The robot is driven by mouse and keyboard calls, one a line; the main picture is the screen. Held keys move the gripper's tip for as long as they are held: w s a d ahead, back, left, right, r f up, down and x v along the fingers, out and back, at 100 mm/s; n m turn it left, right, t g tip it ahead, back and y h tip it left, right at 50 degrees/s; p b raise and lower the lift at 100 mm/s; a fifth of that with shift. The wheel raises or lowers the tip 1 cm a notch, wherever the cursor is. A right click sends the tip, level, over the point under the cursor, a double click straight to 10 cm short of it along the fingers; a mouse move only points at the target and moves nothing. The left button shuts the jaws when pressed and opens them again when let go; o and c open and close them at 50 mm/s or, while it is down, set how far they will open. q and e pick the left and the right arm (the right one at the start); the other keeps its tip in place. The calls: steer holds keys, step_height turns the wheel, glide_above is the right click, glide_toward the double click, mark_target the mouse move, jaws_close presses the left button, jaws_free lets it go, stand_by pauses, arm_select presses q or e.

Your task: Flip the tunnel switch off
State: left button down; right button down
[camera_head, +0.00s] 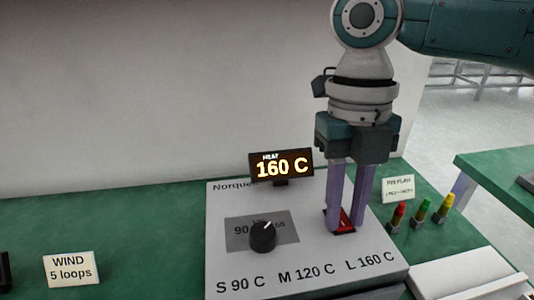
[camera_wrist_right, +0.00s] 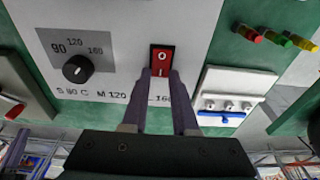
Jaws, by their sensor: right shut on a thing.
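The tunnel switch is a red rocker in a black frame, marked O and I; it shows in the right wrist view (camera_wrist_right: 161,59) and partly behind my fingers in the head view (camera_head: 347,223). It sits on the light grey control panel (camera_head: 225,268). My right gripper (camera_head: 345,229) points down at it, fingertips on either side of the rocker's lower end, shut on it with a narrow gap between the fingers. Exact contact is hard to see. The display (camera_head: 281,165) on the panel's back edge reads HEAT 160 C.
A black dial (camera_head: 263,236) is on the panel left of the switch. Red, green and yellow pegs (camera_head: 421,211) stand to the right, near a small sign (camera_head: 398,188). A white tray (camera_head: 465,275) is at front right.

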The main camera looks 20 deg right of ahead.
arm_select(q)
steer(key=shift+f, duration=0.25)
arm_select(e)
steer(key=shift+w+d+g, duration=0.1)
steer(key=shift+w+g, duration=0.05)
steer(key=shift+g, duration=0.55)
steer(key=c, duration=0.7)
jaws_free()
arm_select(q)
steer(key=shift+r, duration=0.2)
arm_select(e)
steer(key=shift+t, duration=0.3)
